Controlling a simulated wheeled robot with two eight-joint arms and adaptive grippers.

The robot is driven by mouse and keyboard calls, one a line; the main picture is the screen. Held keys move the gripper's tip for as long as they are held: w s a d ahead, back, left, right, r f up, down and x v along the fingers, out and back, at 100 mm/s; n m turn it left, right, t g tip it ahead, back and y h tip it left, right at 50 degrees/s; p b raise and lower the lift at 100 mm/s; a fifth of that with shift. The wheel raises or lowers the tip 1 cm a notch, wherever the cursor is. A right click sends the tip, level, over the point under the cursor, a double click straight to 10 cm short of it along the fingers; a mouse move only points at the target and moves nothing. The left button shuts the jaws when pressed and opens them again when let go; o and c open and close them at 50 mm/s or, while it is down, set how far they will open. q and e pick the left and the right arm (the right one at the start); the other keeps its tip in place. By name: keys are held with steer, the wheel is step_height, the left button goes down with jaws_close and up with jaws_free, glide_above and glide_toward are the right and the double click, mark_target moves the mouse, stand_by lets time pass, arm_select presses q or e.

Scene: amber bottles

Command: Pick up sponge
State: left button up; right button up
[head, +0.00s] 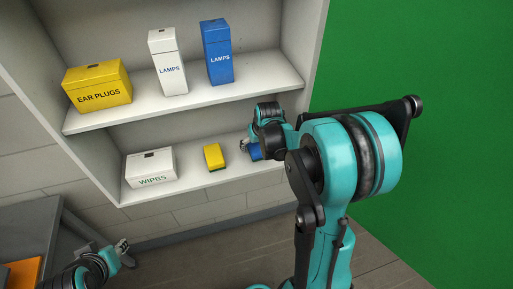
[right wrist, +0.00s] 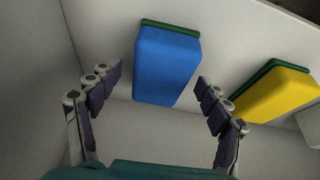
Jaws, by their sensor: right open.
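A blue sponge (right wrist: 168,62) with a green layer lies ahead of my right gripper (right wrist: 160,80) in the right wrist view. The open fingers are on either side of its near end, with gaps visible; I cannot tell whether they touch it. In the head view the blue sponge (head: 255,152) is on the lower shelf, partly hidden by my right gripper (head: 248,146). A yellow sponge (head: 213,156) with a green layer stands to its left; it also shows in the right wrist view (right wrist: 277,92). My left gripper (head: 123,246) is low at the left, away from the shelf, too small to read.
A white wipes box (head: 150,169) stands on the lower shelf (head: 192,182), left of the yellow sponge. The upper shelf (head: 195,98) above holds an ear plugs box (head: 97,85), a white lamps box (head: 167,62) and a blue lamps box (head: 217,52). The cabinet's right wall is close to my right arm.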

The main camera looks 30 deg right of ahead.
steer(key=shift+f+b, duration=0.25)
steer(key=shift+b, duration=0.05)
stand_by(0.4)
steer(key=c, duration=1)
